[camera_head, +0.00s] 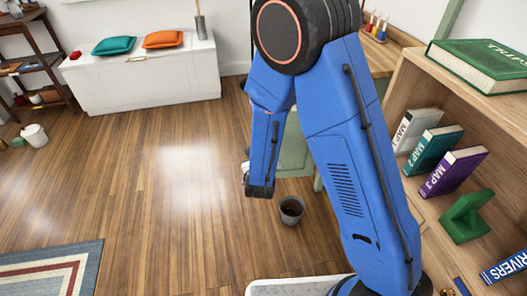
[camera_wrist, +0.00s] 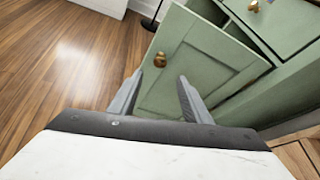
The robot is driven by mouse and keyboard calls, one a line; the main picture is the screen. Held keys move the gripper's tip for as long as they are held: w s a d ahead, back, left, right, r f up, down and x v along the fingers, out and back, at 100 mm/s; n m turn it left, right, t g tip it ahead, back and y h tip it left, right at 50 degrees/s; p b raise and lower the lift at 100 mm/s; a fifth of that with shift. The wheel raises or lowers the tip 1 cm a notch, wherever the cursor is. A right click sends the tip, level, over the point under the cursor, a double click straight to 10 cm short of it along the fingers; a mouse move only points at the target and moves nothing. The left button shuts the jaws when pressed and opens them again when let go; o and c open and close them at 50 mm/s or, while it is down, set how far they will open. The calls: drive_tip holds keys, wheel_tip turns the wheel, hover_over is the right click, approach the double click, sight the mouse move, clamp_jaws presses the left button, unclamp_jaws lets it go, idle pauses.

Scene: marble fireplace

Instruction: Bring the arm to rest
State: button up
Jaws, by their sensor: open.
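My gripper (camera_wrist: 158,96) shows in the wrist view with its two grey fingers apart and nothing between them. It points toward a green cabinet door (camera_wrist: 195,65) with a brass knob (camera_wrist: 160,60). The door appears to stand ajar; I cannot tell if a finger touches it. In the head view my blue arm (camera_head: 345,150) is bent, with its forearm hanging down in front of the green cabinet (camera_head: 293,150). The gripper itself is mostly hidden there behind the forearm.
A wooden bookshelf (camera_head: 408,75) with several books stands close on the right. A dark pot (camera_head: 291,209) stands on the floor near the cabinet. A white bench (camera_head: 145,80) with two cushions is at the back left. The wooden floor (camera_head: 150,190) in the middle left is clear.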

idle(0.3)
drive_tip(key=s+d+r+m+g+h, duration=0.25)
drive_tip(key=d+r+m, duration=0.4)
drive_tip(key=d, duration=0.35)
drive_tip(key=s+d+r+m+g+h, duration=0.2)
drive_tip(key=s+d+r+m+h, duration=0.15)
drive_tip(key=d+r+m, duration=0.45)
drive_tip(key=s+d+r+m+g+h, duration=0.3)
drive_tip(key=s+d+r+m, duration=0.15)
drive_tip(key=d, duration=0.65)
drive_tip(key=s+d+r+m+g+y, duration=0.1)
drive_tip(key=s+d+m+g+y, duration=0.1)
drive_tip(key=s+m, duration=0.45)
drive_tip(key=s+d+r+m+g+y, duration=0.1)
drive_tip(key=s+d+m+g+y, duration=0.1)
drive_tip(key=s+m, duration=0.45)
drive_tip(key=s+a+r+m+t+y, duration=0.1)
drive_tip(key=s+a+r+m+y, duration=0.1)
drive_tip(key=s, duration=0.3)
drive_tip(key=s+a+r+m+t+y, duration=0.1)
drive_tip(key=s+a+r+m+y, duration=0.2)
drive_tip(key=s+a+m+y, duration=0.1)
drive_tip(key=shift+s+a+m, duration=0.5)
drive_tip(key=shift+s+a, duration=0.25)
drive_tip(key=shift+s, duration=0.05)
